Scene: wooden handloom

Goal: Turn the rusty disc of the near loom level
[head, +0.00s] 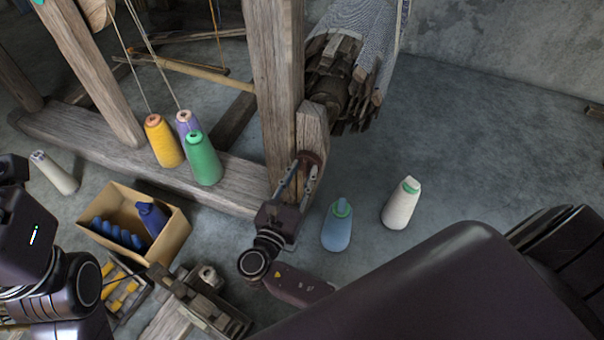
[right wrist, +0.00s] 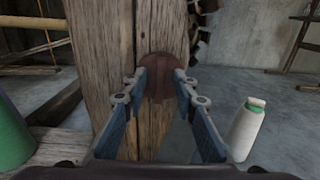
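The rusty disc (right wrist: 157,82) is a small reddish-brown round piece on the face of the loom's wooden post (right wrist: 100,50). It also shows in the head view (head: 311,157), partly hidden by my right fingertips. My right gripper (head: 304,168) reaches up to it from below. In the right wrist view my right gripper (right wrist: 161,73) has its fingers apart, one tip at each side of the disc; I cannot tell whether they touch it. My left arm shows at the lower left of the head view, but its gripper fingers do not.
Yellow (head: 163,141), purple (head: 187,122) and green (head: 202,159) thread cones stand on the loom's base beam. A blue cone (head: 337,226) and a white cone (head: 400,204) stand on the floor to the right. A cardboard box (head: 178,237) sits at left.

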